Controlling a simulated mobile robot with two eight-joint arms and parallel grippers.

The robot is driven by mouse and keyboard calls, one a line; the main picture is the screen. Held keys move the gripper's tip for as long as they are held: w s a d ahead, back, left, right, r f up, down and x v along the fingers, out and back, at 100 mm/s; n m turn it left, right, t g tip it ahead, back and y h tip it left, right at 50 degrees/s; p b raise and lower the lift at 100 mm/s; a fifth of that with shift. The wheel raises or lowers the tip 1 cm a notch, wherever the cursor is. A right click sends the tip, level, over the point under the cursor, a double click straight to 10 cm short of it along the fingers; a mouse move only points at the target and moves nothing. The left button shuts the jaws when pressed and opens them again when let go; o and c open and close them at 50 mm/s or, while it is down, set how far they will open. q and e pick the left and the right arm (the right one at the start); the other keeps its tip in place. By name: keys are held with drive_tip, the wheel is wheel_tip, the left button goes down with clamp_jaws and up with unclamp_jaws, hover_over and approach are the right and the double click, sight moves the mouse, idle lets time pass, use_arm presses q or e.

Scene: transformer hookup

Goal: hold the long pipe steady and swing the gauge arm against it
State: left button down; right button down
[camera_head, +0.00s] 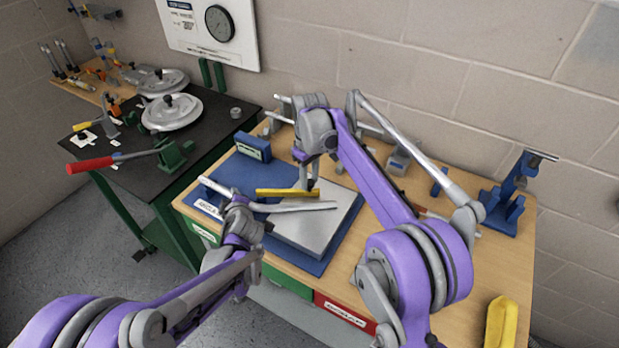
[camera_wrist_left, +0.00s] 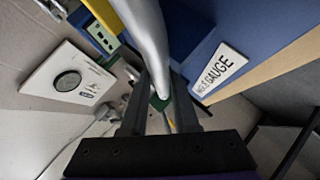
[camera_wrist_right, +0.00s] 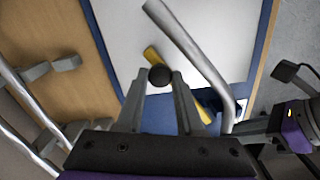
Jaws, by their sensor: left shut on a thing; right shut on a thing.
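The long pipe (camera_head: 295,206), silver and bent, lies over a grey plate (camera_head: 318,228) on a blue base. My left gripper (camera_head: 240,201) is shut around it near its bend; the pipe also runs between its fingers in the left wrist view (camera_wrist_left: 150,45). The yellow gauge arm (camera_head: 287,193) lies alongside the pipe on its far side. My right gripper (camera_head: 308,184) is shut on the gauge arm's black knob, seen between the fingertips in the right wrist view (camera_wrist_right: 160,76). I cannot tell whether arm and pipe touch.
A blue box with a display (camera_head: 253,147) stands on the base behind the pipe's left part. A blue clamp stand (camera_head: 505,195) and a yellow object (camera_head: 501,322) are at the bench's right. A dark table (camera_head: 120,175) with a red-handled tool stands to the left.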

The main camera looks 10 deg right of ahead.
drive_tip(key=shift+s, duration=0.1)
idle(0.7)
drive_tip(key=shift+s+a+m, duration=0.25)
drive_tip(key=shift+s+m, duration=0.65)
drive_tip(key=shift+s, duration=0.1)
drive_tip(key=c, duration=0.5)
unclamp_jaws()
drive_tip(key=shift+c, duration=0.2)
wheel_tip(320, 180, up, 12)
